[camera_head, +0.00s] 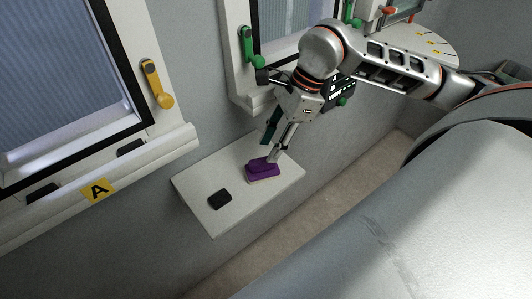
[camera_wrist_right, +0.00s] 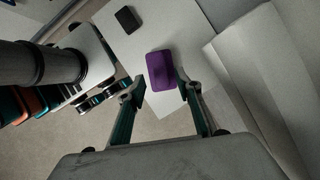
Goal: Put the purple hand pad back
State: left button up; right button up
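The purple hand pad (camera_head: 264,171) lies on a white wall shelf (camera_head: 201,178), right of its middle. My right gripper (camera_head: 273,154) reaches down to it from above, fingertips close to the pad's far side. In the right wrist view the pad (camera_wrist_right: 161,70) lies just ahead of and between the two spread fingertips (camera_wrist_right: 160,92), with a small gap on each side. The right gripper is open and holds nothing. Whether a finger touches the pad is hard to tell. My left gripper is not in view.
A small black block (camera_head: 220,199) lies left of the pad on the shelf; it also shows in the wrist view (camera_wrist_right: 128,19). Windows with a yellow handle (camera_head: 157,84) and a green handle (camera_head: 248,46) are above.

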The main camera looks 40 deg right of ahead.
jog(key=v, duration=0.7)
jog(key=shift+r, duration=0.4)
jog(key=shift+s+d, duration=0.1)
jog(key=shift+d, duration=0.05)
